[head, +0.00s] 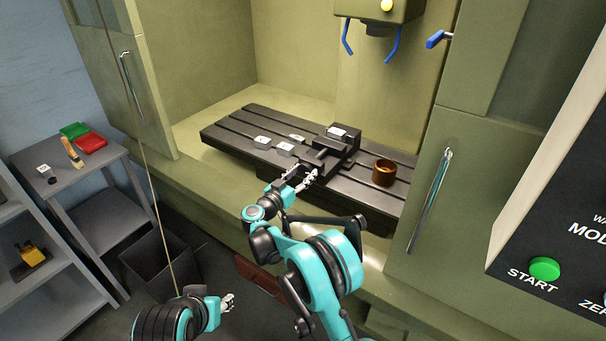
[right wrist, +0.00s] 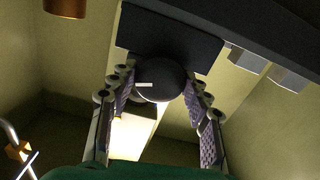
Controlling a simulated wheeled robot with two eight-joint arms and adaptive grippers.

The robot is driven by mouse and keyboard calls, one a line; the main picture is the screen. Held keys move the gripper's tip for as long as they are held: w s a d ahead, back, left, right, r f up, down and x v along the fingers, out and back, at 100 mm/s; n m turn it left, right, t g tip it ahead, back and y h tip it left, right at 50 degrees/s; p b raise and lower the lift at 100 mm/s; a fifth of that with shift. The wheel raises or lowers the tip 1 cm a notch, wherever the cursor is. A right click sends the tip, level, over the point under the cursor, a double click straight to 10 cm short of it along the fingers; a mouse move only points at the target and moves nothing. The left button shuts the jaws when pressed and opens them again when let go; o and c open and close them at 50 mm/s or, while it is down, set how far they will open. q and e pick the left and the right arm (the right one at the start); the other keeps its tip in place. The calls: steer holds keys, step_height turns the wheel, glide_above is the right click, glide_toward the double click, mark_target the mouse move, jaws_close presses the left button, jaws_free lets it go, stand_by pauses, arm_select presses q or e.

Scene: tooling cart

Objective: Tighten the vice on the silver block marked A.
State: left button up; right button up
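The dark vice (head: 346,146) stands on the slotted machine table. A small block with a white label (head: 337,132) sits at its top; the letter is too small to read. My right gripper (head: 303,178) is at the near side of the vice. In the right wrist view its two fingers (right wrist: 158,78) stand on either side of a round black knob (right wrist: 160,82) with a white mark. The fingertips are very close to the knob; I cannot tell whether they press on it. My left gripper (head: 229,301) is low at the front, away from the vice, its fingers too small to judge.
Several small labelled blocks (head: 285,149) lie on the machine table (head: 235,133) left of the vice. A brown cup (head: 384,173) stands right of it. Blue-handled nozzles (head: 392,44) hang above. A grey side table (head: 95,163) at left holds red and green trays.

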steer(key=shift+c, duration=0.9)
steer(key=shift+m, duration=0.3)
steer(key=m, duration=0.3)
steer(key=shift+b, duration=0.35)
steer(key=shift+m, duration=1.7)
steer(key=o, duration=1.2)
